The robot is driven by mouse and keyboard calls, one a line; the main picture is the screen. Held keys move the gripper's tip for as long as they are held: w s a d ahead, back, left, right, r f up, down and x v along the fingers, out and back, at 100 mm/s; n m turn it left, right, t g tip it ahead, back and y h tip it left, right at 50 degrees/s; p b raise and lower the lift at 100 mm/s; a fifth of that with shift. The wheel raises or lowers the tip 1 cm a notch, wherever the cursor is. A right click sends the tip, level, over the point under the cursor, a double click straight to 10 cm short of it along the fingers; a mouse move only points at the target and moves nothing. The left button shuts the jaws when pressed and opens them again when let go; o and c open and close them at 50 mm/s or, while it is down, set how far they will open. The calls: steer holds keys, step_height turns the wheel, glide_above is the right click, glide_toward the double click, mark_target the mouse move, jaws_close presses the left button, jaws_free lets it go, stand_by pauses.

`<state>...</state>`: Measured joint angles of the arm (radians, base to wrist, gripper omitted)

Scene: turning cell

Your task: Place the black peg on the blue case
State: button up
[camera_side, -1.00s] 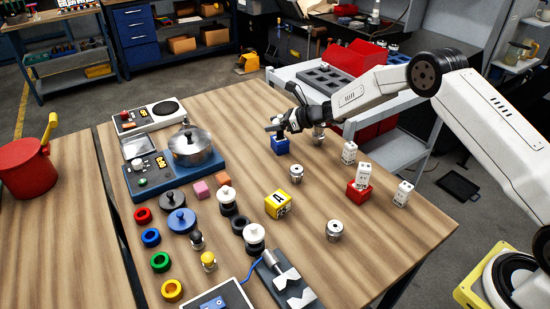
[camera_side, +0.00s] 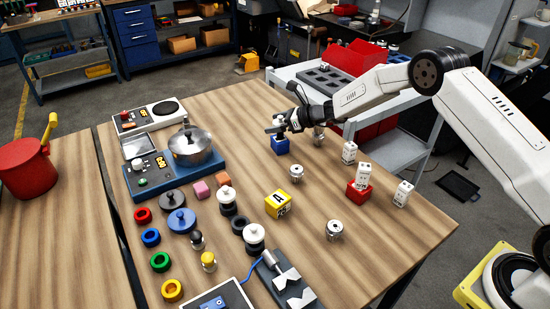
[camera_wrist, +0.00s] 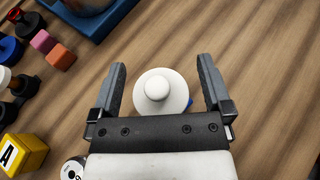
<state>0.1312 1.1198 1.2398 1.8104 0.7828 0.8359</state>
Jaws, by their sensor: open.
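The blue case (camera_side: 280,145) stands near the far edge of the wooden table. My gripper (camera_side: 278,131) is just above it, open. In the wrist view, the fingers of my gripper (camera_wrist: 164,88) are spread on both sides of a white round piece with a knob (camera_wrist: 157,90). A sliver of the blue case (camera_wrist: 190,102) shows beside this piece, which hides the rest. I cannot tell whether the fingers touch the piece. A small peg with a black head (camera_side: 196,239) stands at the front left of the table, far from my gripper.
A yellow cube (camera_side: 278,205), a red case with a white block (camera_side: 358,193) and several metal cylinders stand nearby. A blue hotplate with a pot (camera_side: 190,146) stands farther left. Bare wood lies around the blue case.

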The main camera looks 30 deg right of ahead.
steer(key=v, duration=1.1)
steer(key=shift+s+d, duration=0.2)
steer(key=shift+d, duration=0.05)
stand_by(0.3)
steer(key=s+a+n+g+h, duration=0.2)
steer(key=s+n+g+h, duration=0.1)
steer(key=s+n, duration=1.1)
steer(key=s+a+n+g+h, duration=0.1)
steer(key=s+n+g+h, duration=0.3)
steer(key=s+n, duration=1)
steer(key=s+r+h, duration=0.1)
steer(key=s, duration=0.2)
steer(key=shift+s+a+g+h, duration=0.3)
steer(key=shift+s+a, duration=0.05)
